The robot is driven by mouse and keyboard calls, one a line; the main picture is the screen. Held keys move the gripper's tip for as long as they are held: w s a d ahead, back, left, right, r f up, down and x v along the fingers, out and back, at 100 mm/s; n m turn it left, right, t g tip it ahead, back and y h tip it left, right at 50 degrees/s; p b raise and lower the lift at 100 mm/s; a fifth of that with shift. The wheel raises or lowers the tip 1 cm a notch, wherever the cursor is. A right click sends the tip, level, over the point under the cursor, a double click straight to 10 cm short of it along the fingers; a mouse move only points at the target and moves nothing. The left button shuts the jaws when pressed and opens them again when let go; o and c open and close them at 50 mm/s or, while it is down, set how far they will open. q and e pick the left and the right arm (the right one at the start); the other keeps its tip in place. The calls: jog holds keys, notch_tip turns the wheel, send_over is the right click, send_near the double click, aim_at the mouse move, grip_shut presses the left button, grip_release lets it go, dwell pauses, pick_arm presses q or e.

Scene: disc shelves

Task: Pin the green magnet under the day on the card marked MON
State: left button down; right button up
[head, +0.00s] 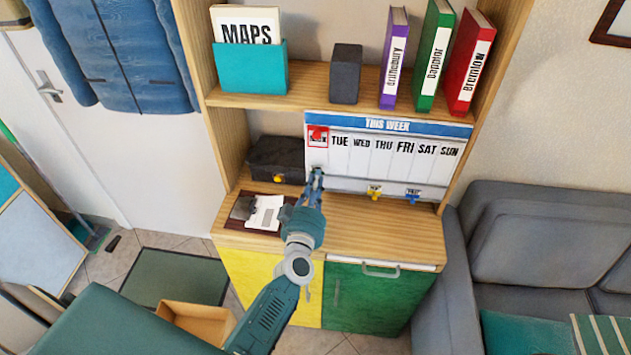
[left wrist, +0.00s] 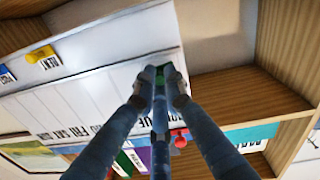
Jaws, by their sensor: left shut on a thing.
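The white week board (head: 350,170) stands on the cabinet top, headed THIS WEEK, with TUE to SUN readable across its columns. At its first column a red frame and a red magnet (head: 318,131) cover the day word, which I cannot read; the red magnet also shows in the left wrist view (left wrist: 180,140). My left gripper (head: 317,174) is at the lower part of the first column. In the left wrist view, my left gripper (left wrist: 160,82) is shut on the green magnet (left wrist: 161,73), close to the board; I cannot tell if they touch. My right gripper is out of view.
Yellow (head: 374,195) and blue (head: 412,198) magnets with small tags sit at the board's lower edge. A dark box (head: 277,157) stands left of the board. A clipboard with a paper (head: 266,212) lies on the cabinet top (head: 380,230). A shelf with books is above.

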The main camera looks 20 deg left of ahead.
pick_arm(q)
jog(key=shift+w+a, duration=0.1)
jog(key=shift+w, duration=0.4)
dwell(0.4)
jog(key=c, duration=1.7)
grip_release()
jog(key=shift+c, duration=0.2)
jog(key=shift+s, duration=0.15)
jog(key=v, duration=1.2)
jog(key=shift+f, duration=0.1)
